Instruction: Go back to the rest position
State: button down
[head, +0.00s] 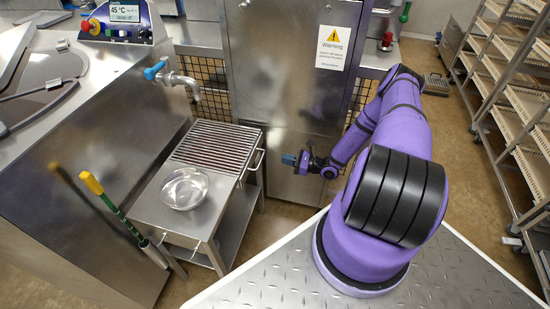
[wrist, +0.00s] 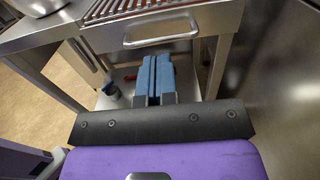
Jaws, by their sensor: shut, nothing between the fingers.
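My gripper (head: 290,160) is at the end of my purple arm, in front of the steel cabinet and to the right of the small steel cart. In the wrist view my gripper's blue fingers (wrist: 155,80) are shut together and hold nothing. They point toward the cart (wrist: 215,40), whose handle (wrist: 160,35) shows just beyond them. A metal bowl (head: 184,188) stands on the front part of the cart top in the head view. Its edge also shows in the wrist view (wrist: 38,6) at the top left.
A tap (head: 180,82) with a blue handle sticks out above the cart's slatted grate (head: 215,146). A yellow-and-green handled tool (head: 110,208) leans at the cart's left. A steel cabinet (head: 290,70) stands behind my gripper. Tray racks (head: 510,90) line the right side. Open floor lies between them.

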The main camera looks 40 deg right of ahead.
jog(key=shift+v, duration=0.85)
jog(key=a+r+n+g+h, duration=0.1)
jog(key=a+r+n+g, duration=0.4)
jog(key=r, duration=0.9)
jog(key=a+r+n+g, duration=0.35)
jog(key=r+n, duration=0.35)
jog(key=r, duration=0.6)
jog(key=a+r+n+g+h, duration=0.1)
jog(key=a+r+n+g, duration=0.35)
jog(key=r, duration=0.95)
jog(key=s+a+r+n+h, duration=0.35)
jog(key=s+r, duration=0.25)
jog(key=r, duration=0.2)
jog(key=s+a+r+n+h, duration=0.2)
jog(key=s+r+n, duration=0.25)
jog(key=r, duration=0.25)
jog(key=s+a+r+n+t+h, duration=0.1)
jog(key=s+r+n+t, duration=0.1)
jog(key=s, duration=0.5)
jog(key=s+r+n+t+h, duration=0.2)
jog(key=s+r, duration=0.3)
jog(key=s, duration=0.3)
jog(key=shift+a, duration=0.4)
